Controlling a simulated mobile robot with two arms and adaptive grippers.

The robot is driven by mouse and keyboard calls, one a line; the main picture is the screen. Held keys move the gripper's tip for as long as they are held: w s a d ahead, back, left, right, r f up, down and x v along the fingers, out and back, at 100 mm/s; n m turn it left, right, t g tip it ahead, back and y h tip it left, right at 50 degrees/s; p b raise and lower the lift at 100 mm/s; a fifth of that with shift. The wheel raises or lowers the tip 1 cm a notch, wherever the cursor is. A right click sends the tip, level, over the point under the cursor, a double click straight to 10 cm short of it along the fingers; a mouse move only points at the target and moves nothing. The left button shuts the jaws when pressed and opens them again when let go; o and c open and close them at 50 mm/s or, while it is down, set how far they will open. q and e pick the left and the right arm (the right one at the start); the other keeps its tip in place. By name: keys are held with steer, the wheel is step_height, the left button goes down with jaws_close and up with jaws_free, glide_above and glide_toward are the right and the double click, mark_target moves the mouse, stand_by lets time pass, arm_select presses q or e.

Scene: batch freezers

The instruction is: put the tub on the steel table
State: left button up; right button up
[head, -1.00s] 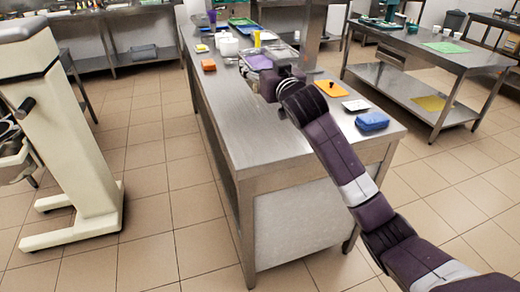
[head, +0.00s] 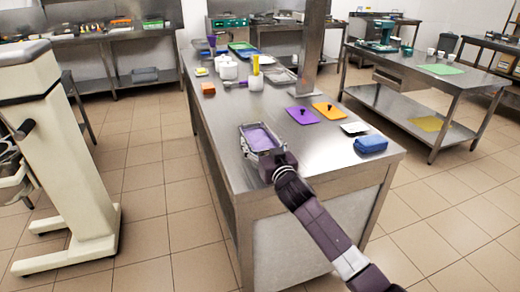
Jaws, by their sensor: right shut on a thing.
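The tub (head: 246,134) is a small steel pan with purple contents, over the near left part of the long steel table (head: 223,120). My right gripper (head: 270,158) is shut on the near end of the tub; its fingers are mostly hidden behind its own wrist. The tub looks level. I cannot tell whether its base touches the tabletop or hangs just above it. My left gripper is not in view.
A purple lid (head: 302,116), an orange lid (head: 328,111), a white item (head: 354,129) and a blue cloth (head: 371,144) lie to the right. White containers (head: 228,71), an orange block (head: 208,88) and trays stand farther back. A post (head: 312,50) rises from the table. The near top is clear.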

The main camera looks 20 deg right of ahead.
steer(key=shift+f, duration=1.3)
steer(key=o, duration=2)
steer(key=shift+o, duration=0.2)
steer(key=shift+r, duration=0.1)
steer(key=s, duration=1.2)
steer(key=shift+d+r+b, duration=0.15)
steer(key=shift+d+b, duration=0.05)
steer(key=shift+b, duration=0.1)
